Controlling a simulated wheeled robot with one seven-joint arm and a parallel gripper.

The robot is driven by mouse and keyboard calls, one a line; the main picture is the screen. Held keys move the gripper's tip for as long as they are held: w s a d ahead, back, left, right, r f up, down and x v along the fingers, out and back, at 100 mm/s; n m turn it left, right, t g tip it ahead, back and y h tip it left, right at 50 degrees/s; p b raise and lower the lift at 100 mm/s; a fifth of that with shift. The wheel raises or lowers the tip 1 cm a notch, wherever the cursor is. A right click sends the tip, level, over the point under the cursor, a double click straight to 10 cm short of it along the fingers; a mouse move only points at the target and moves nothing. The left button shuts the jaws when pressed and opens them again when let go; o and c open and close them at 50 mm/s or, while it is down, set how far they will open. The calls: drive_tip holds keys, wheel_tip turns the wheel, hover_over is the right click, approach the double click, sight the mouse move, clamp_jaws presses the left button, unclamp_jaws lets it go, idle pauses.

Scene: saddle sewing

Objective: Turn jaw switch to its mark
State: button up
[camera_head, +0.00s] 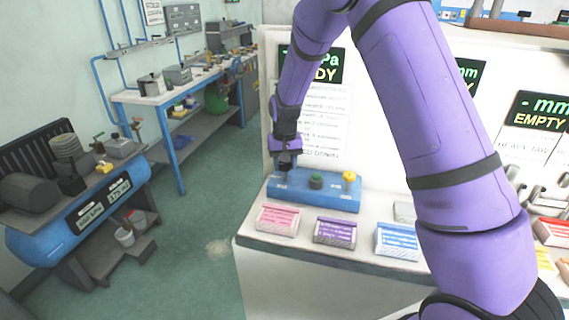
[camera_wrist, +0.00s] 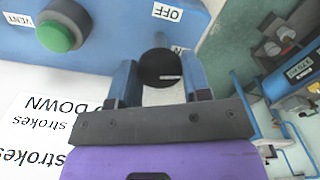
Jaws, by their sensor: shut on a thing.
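The jaw switch (camera_wrist: 158,66) is a round black knob with a short white line on it. It sits on a blue control box (camera_head: 330,198), at the box's left end in the head view. In the wrist view an OFF label (camera_wrist: 168,12) is beside it, and another label, mostly hidden, ends in N (camera_wrist: 178,49). My gripper (camera_head: 285,166) reaches down over the box's left end. In the wrist view its two fingers stand on either side of the knob, shut on it. In the head view my gripper mostly covers the knob.
A green button (camera_head: 316,181) by a VENT label and a yellow knob (camera_head: 348,176) are on the same box. Pink (camera_head: 278,219), purple (camera_head: 334,231) and blue (camera_head: 396,240) boxes lie in front on the white counter (camera_head: 250,240). A panel with instruction text stands behind.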

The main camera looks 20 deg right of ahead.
sight(285, 164)
drive_tip(key=shift+m, duration=1.1)
drive_tip(key=o, duration=0.9)
drive_tip(key=shift+o, duration=0.2)
drive_tip(key=shift+r, duration=0.1)
wheel_tip(285, 164, up, 11)
drive_tip(key=shift+f, duration=0.2)
